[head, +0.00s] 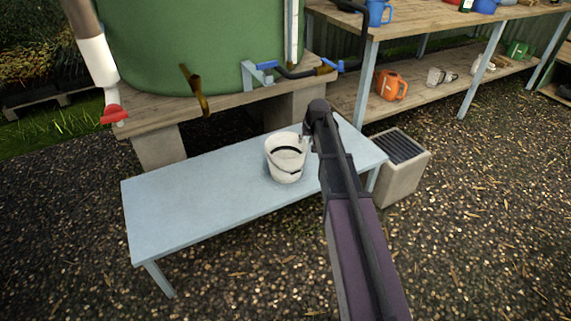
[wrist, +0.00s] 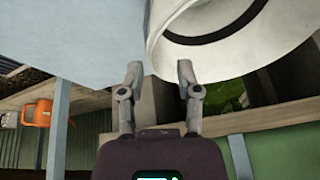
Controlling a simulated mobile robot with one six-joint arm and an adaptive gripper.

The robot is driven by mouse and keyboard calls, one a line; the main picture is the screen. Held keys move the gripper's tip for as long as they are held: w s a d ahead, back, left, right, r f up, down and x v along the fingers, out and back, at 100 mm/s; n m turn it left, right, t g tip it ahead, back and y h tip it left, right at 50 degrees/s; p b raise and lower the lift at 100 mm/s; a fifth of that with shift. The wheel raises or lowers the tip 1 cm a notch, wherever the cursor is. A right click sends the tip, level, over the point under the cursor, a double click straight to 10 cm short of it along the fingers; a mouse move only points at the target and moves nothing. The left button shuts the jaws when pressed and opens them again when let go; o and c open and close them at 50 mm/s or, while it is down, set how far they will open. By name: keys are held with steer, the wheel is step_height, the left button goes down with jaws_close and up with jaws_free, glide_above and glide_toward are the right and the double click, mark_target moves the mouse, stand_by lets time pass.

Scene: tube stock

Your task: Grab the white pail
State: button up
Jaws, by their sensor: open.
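The white pail (head: 285,163) stands upright on a light blue table (head: 190,198), right of the table's middle. A dark band shows inside the pail in the head view. In the wrist view the pail (wrist: 225,60) fills the upper right, its rim close to my gripper (wrist: 158,75). The two fingers are apart, with nothing seen held between them. The right finger overlaps the pail's lower left edge; I cannot tell whether it touches. In the head view my arm's end is just right of the pail, and the fingers are mostly hidden.
A green tank (head: 190,45) with pipes and taps stands on a wooden platform behind the table. A grey box with a slatted top (head: 402,160) is at the table's right. Wooden shelves hold an orange can (head: 391,85). The table's left half is clear.

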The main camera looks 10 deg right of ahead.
mark_target(304, 147)
steer(key=b+x, duration=0.3)
steer(key=shift+w+d+f, duration=0.25)
steer(key=shift+w+d, duration=0.05)
steer(key=shift+w, duration=0.05)
steer(key=shift+b+x, duration=0.8)
steer(key=shift+b, duration=0.05)
jaws_close()
